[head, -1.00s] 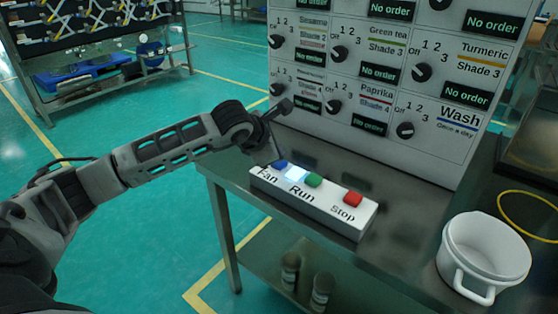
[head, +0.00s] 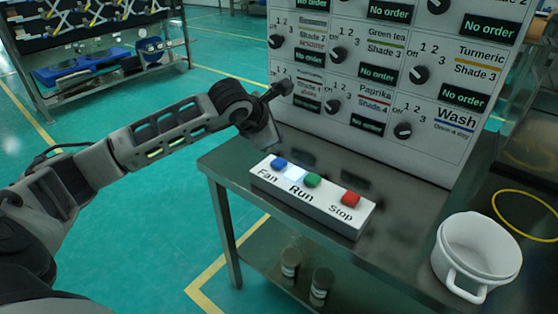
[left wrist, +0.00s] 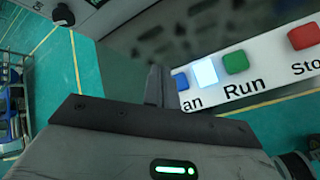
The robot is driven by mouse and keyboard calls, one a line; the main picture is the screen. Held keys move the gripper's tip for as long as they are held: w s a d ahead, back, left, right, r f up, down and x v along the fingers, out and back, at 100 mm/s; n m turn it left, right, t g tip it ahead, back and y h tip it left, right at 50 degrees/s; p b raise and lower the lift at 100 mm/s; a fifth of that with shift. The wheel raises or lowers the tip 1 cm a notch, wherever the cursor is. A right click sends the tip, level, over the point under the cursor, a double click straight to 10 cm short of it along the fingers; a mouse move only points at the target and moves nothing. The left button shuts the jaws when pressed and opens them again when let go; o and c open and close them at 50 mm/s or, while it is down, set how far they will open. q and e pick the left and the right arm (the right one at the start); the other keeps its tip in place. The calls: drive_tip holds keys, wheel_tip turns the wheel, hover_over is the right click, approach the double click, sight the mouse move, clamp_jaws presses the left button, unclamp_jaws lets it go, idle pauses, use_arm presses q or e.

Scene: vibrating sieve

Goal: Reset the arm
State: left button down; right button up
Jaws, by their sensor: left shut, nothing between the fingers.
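My left gripper (head: 272,142) hangs just above and behind the Fan end of the white button box, apart from it. Its fingers (left wrist: 156,86) are shut and empty in the left wrist view. The button box (head: 310,207) lies on the metal table. It has a blue Fan button (head: 279,163), a lit pale panel (head: 296,173), a green Run button (head: 312,180) and a red Stop button (head: 351,199). The left wrist view also shows the green button (left wrist: 236,62) and the red button (left wrist: 303,35). My right gripper is out of view.
A panel of knobs and labels (head: 395,110) stands behind the box. A white pot (head: 480,250) stands at the right of the metal table (head: 385,270). Jars (head: 320,285) sit on the lower shelf. A rack (head: 90,60) stands far left; the floor between is clear.

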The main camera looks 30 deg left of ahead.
use_arm(q)
drive_tip(key=shift+d+f, duration=0.15)
drive_tip(key=shift+d, duration=0.05)
drive_tip(key=d+f+h, duration=0.1)
drive_tip(key=d, duration=0.1)
drive_tip(key=s+d+f+h, duration=0.1)
drive_tip(key=d, duration=0.1)
drive_tip(key=s+d+f+h, duration=0.1)
drive_tip(key=d, duration=0.2)
drive_tip(key=shift+f+g+h, duration=0.1)
drive_tip(key=shift+g+h, duration=0.2)
drive_tip(key=shift+g, duration=0.1)
drive_tip(key=s+d+r+n+t+h, duration=0.1)
drive_tip(key=s+d+n+t+h, duration=0.1)
drive_tip(key=s+d+n+h, duration=0.5)
drive_tip(key=s+d+r+n+t+h, duration=0.1)
drive_tip(key=s+d+n+t+h, duration=0.2)
drive_tip(key=d+n, duration=0.7)
drive_tip(key=s+a+f+n+g+y, duration=0.1)
drive_tip(key=s+f+n+y, duration=0.4)
drive_tip(key=n, duration=0.8)
drive_tip(key=s+a+f+n+g+y+p, duration=0.1)
drive_tip(key=s+f+n+y, duration=0.4)
drive_tip(key=f+n, duration=0.7)
drive_tip(key=s+a, duration=0.1)
drive_tip(key=s, duration=0.1)
drive_tip(key=shift+s+a+n+g+p, duration=0.3)
drive_tip(key=shift+s+n+g, duration=0.1)
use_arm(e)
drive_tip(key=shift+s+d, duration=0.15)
